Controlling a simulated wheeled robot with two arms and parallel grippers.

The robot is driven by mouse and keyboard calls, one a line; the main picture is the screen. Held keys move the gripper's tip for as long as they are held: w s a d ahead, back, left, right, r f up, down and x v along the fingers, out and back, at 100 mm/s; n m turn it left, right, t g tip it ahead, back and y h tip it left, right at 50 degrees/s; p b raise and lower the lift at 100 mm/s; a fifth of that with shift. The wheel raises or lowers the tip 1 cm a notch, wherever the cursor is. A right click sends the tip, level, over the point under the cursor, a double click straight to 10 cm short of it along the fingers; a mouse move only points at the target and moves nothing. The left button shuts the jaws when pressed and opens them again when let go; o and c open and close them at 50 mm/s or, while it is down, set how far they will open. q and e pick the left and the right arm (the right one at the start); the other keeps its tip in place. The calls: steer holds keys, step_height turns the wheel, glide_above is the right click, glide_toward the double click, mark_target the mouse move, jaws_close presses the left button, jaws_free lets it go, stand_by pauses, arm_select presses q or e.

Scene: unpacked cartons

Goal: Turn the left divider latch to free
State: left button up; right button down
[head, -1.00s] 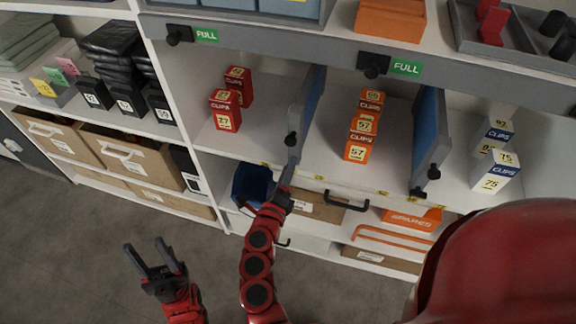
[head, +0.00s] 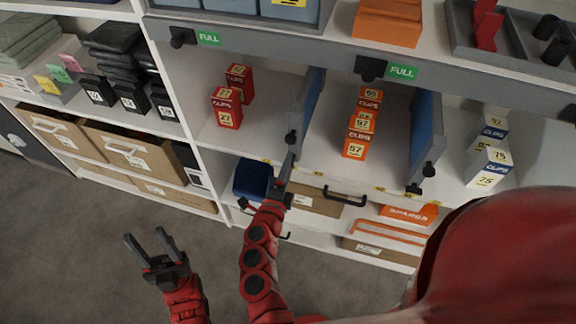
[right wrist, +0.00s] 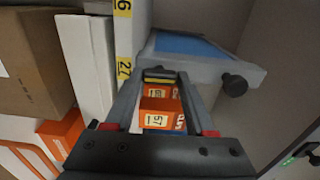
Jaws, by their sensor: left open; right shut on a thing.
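My right gripper (head: 290,161) is at the lower front corner of this divider, just below the knob. It is shut on the small dark latch there, which its fingers mostly hide in the head view. In the right wrist view a dark piece with a yellow strip, seemingly the latch (right wrist: 158,76), lies between the fingertips; how it is turned is unclear. My left gripper (head: 143,236) is open and empty above the floor.
Red boxes (head: 227,107) stand left of the divider and orange boxes (head: 357,145) right of it. The right divider (head: 426,130) has its own knob and latch. A blue bin (head: 253,178) and a drawer handle (head: 345,198) sit below. The floor at left is clear.

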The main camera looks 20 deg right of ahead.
steer(key=shift+f, duration=0.1)
steer(key=shift+c, duration=1.2)
jaws_free()
steer(key=v, duration=1.7)
steer(key=shift+s+a, duration=0.2)
steer(key=shift+a, duration=0.05)
